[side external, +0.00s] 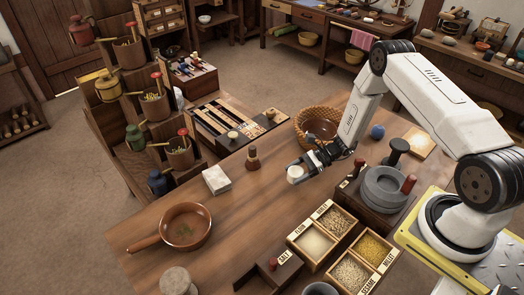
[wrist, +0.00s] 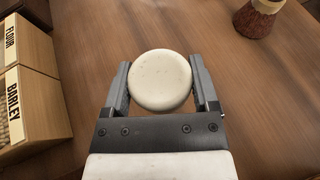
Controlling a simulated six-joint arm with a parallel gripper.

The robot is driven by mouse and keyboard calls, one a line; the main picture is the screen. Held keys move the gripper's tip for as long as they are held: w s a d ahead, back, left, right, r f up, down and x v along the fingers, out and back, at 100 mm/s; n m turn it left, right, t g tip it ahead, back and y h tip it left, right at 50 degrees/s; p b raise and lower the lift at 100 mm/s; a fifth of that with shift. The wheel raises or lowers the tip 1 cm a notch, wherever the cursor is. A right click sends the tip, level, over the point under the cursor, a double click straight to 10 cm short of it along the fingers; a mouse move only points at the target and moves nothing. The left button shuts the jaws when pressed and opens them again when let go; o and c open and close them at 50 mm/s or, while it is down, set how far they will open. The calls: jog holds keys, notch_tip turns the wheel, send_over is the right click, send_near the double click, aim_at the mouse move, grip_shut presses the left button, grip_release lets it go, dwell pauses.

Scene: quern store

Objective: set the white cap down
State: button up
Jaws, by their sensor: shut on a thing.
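The white cap (wrist: 160,80) is a round, pale disc with a few specks. It sits between the two fingers of my gripper (wrist: 160,70), which is shut on it from both sides. In the side external view the cap (side external: 295,174) shows at the end of my gripper (side external: 304,168), over the wooden table. It looks held above the table top, but the exact gap is hard to tell.
A small brown bottle-like object (side external: 252,158) stands left of my gripper. Labelled grain boxes (side external: 312,242) lie in front, a stone quern (side external: 384,188) stands right, and a wicker basket (side external: 308,126) stands behind. A white block (side external: 216,180) and brown pan (side external: 183,228) are further left. Bare table lies between.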

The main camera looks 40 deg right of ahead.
jog(key=shift+f, duration=1.6)
jog(key=shift+f, duration=0.15)
jog(key=o, duration=1.1)
jog(key=shift+d+r, duration=0.15)
jog(key=shift+r, duration=0.1)
jog(key=v, duration=1.1)
jog(key=shift+s+d, duration=0.2)
jog(key=shift+d, duration=0.05)
jog(key=shift+r, duration=0.1)
